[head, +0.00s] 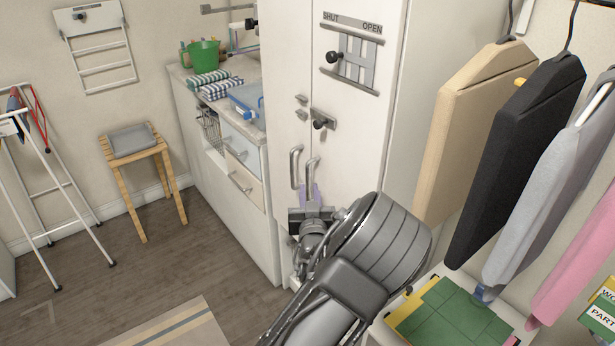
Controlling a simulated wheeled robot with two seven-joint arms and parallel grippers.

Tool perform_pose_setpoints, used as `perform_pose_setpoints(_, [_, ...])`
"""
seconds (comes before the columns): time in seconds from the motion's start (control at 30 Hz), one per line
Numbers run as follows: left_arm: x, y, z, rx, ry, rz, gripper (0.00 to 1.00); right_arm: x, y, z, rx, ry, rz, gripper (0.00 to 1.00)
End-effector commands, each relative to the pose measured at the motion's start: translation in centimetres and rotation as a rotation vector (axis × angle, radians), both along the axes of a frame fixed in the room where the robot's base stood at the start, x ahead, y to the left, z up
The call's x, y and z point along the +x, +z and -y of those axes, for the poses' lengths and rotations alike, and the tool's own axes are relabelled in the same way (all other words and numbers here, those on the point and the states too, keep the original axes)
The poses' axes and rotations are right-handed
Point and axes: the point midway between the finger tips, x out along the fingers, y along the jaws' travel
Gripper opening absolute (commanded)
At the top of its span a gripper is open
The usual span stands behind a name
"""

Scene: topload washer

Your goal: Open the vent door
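The vent door is a slatted metal slider (357,62) between two rails high on the white cabinet. "SHUT" is printed above its left end and "OPEN" above its right end. Its black round knob (335,57) is at the left, under "SHUT". Grey slats show across the plate. My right gripper is out of view.
Two bar handles (296,167) and a latch with a dark knob (321,121) sit below the vent on the cabinet (290,60). Clothes on hangers (515,160) crowd the right side. A counter (225,75) with a green tub stands left. The floor (140,270) at left is partly open.

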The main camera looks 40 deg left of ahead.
Motion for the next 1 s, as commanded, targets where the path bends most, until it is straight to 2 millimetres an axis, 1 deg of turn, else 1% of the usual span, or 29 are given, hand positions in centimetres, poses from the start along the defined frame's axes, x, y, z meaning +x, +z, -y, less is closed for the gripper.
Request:
perform_pose_setpoints(0.13, [1.2, 0.0, -1.1, 0.003, 0.001, -0.001, 0.19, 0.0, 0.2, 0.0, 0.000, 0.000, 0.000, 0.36])
perform_pose_setpoints(0.4, [4.4, 0.0, -3.8, 0.002, 0.001, -0.002, 0.19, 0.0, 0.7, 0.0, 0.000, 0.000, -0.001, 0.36])
perform_pose_setpoints(0.5, [5.2, 0.0, -4.4, 0.002, 0.000, -0.001, 0.19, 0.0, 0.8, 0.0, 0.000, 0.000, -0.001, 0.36])
perform_pose_setpoints(0.63, [5.6, -0.1, -4.7, 0.001, 0.000, -0.002, 0.19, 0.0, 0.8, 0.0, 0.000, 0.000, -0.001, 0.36])
perform_pose_setpoints(0.87, [5.6, -0.1, -4.7, -0.001, 0.000, -0.002, 0.18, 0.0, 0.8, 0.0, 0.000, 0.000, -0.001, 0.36])
perform_pose_setpoints(1.0, [5.6, -0.1, -4.7, -0.001, 0.000, -0.002, 0.07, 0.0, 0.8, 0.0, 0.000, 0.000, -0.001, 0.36])
